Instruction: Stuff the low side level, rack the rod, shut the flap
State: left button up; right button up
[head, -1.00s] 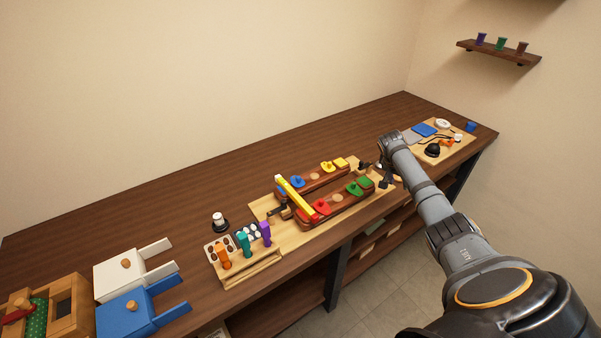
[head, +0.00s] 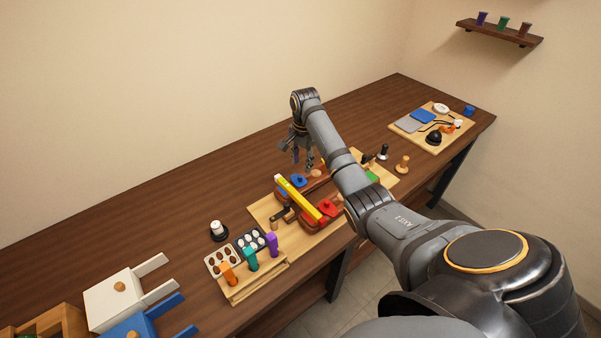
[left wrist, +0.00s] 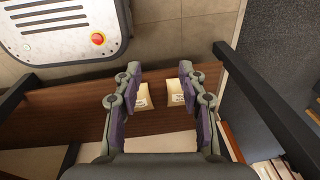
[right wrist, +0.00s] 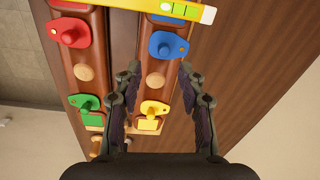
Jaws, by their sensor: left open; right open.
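The yellow rod (head: 300,200) lies across the two brown saddle panels near the red flap (head: 328,207) and blue flap (head: 298,181). It also shows with its green vial in the right wrist view (right wrist: 150,7). That view shows the red flap (right wrist: 70,32), blue flap (right wrist: 168,44), green flap (right wrist: 86,103) and yellow flap (right wrist: 151,114), each with a knob. My right gripper (head: 303,165) is open and empty above the panel with the blue and yellow flaps. My arm hides part of the saddle in the head view. My left gripper (left wrist: 157,80) is open and empty, seen only in its wrist view.
A tray (head: 232,284) with brown and white pieces and orange, teal and purple pegs stands left of the saddle. White (head: 108,303) and blue (head: 125,322) boxes lie farther left. A board (head: 408,128) with pads and a black item is at right. The table behind the saddle is clear.

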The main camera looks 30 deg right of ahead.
aim_at(300, 176)
jog(key=f, duration=0.4)
jog(key=w+f, duration=0.1)
jog(key=f, duration=0.1)
jog(key=shift+a+f+p, duration=0.15)
jog(key=shift+f+p, duration=0.1)
jog(key=shift+p, duration=0.15)
jog(key=shift+s+f, duration=0.1)
jog(key=shift+f, duration=0.2)
jog(key=shift+c, duration=0.8)
pick_arm(q)
jog(key=shift+w+r, duration=0.65)
jog(key=shift+w, duration=0.05)
pick_arm(e)
grip_shut()
